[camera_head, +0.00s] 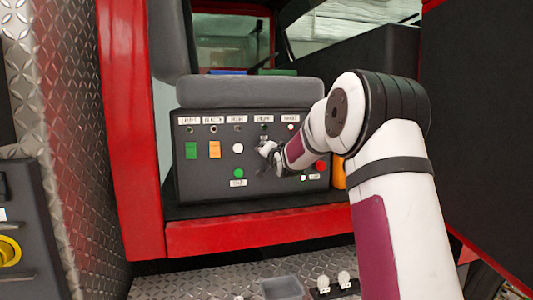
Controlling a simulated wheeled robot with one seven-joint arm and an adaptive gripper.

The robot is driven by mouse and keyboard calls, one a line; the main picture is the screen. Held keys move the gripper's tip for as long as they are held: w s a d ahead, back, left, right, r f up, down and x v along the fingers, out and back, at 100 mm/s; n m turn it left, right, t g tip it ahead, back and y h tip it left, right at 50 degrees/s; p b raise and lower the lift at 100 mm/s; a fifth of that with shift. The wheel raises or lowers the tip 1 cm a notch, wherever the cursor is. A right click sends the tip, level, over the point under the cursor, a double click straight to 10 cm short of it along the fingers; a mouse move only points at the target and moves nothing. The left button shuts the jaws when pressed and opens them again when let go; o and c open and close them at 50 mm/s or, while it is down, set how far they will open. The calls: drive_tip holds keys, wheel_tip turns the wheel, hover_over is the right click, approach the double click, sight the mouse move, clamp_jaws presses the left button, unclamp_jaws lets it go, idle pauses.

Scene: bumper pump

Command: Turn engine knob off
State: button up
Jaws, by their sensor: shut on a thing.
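The dark grey control box (208,180) stands in the red-framed opening, with a row of white labels along its upper front. The engine label (264,119) is fourth from the left, and the engine knob (264,138) is below it, mostly covered by my gripper. My gripper (265,148) reaches in from the right and is shut at the knob, against the box's front. The knob's exact setting is too small and hidden to tell.
Green (191,150) and orange (214,149) switches, a white button (238,148) and a green button (238,173) sit left of my gripper. A red button (321,166) is at the right. A red sill (230,235) runs below, and a dark panel (480,130) stands at right.

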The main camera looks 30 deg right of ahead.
drive_tip(key=o, duration=1.2)
drive_tip(key=shift+c, duration=0.2)
drive_tip(key=f+v, duration=0.1)
drive_tip(key=v, duration=1.1)
drive_tip(key=shift+r, duration=0.45)
drive_tip(key=shift+a, duration=0.1)
